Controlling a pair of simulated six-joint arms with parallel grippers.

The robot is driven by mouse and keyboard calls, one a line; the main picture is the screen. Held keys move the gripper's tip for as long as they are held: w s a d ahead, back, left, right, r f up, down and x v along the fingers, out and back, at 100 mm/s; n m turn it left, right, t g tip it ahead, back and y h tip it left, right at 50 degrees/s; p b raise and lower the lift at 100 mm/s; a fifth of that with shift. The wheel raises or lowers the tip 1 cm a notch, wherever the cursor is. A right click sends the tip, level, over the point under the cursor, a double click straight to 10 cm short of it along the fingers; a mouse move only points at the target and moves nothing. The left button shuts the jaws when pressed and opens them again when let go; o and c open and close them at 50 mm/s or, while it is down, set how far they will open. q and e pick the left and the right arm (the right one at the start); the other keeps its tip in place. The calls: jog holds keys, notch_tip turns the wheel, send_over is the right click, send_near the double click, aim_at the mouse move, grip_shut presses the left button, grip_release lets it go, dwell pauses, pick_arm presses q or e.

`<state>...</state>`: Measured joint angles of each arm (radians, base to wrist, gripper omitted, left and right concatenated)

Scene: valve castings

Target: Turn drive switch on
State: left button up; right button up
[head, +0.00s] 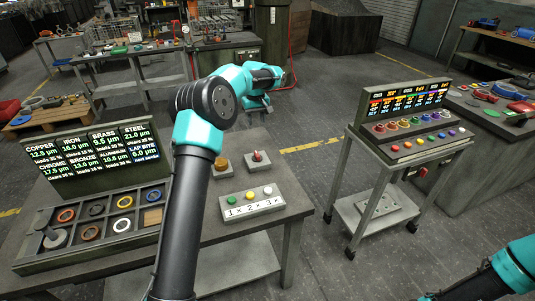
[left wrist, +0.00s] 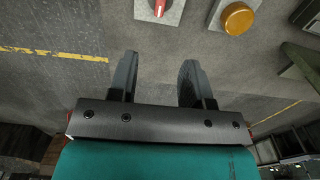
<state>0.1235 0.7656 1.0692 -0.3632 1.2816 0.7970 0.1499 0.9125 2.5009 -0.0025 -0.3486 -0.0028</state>
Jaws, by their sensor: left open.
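A small switch with a red lever on a grey plate (head: 257,161) sits on the near table, right of an amber knob (head: 221,163). I take it for the drive switch. It also shows at the top edge of the left wrist view (left wrist: 159,9), partly cut off, beside the amber knob (left wrist: 237,18). My left gripper (head: 258,104) is in the air beyond the switch, apart from it. In the left wrist view its two fingers (left wrist: 158,62) are spread with nothing between them. Of my right arm only a part shows at the lower right; its gripper is out of the picture.
A button box (head: 252,204) marked 1×, 2×, 3× stands in front of the switch. A compartment tray (head: 95,246) of rings and a lit display board (head: 95,160) are at left. A cart (head: 400,165) with coloured knobs stands at right, across open floor.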

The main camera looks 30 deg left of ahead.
aim_at(257, 153)
pick_arm(q)
jog(key=shift+f, duration=0.15)
notch_tip(257, 153, down, 17)
jog(key=shift+f, duration=0.1)
dwell(0.7)
jog(key=shift+c, duration=0.3)
grip_shut()
